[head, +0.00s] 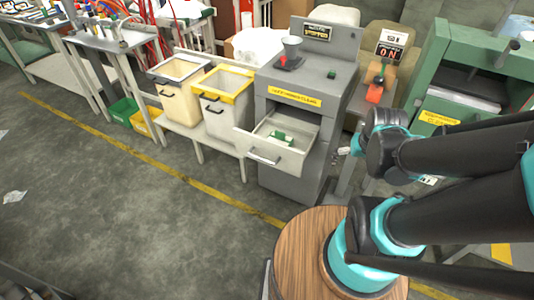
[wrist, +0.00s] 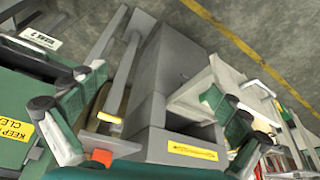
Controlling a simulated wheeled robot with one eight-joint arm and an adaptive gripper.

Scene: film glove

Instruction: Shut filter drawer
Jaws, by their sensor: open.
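In the wrist view the pale drawer (wrist: 192,97) juts out of the cabinet (wrist: 165,62), partly covered by one finger. My gripper (wrist: 150,115) has its two dark green fingers spread wide, with nothing held between them. In the head view my arm's end is right of the cabinet, apart from the drawer, and its fingers are mostly hidden.
Left of the cabinet, a cream bin (head: 180,100) and a yellow-rimmed bin (head: 222,115) stand on a low bench. A green machine (head: 450,75) is at the right. A round wooden top (head: 300,255) is in front.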

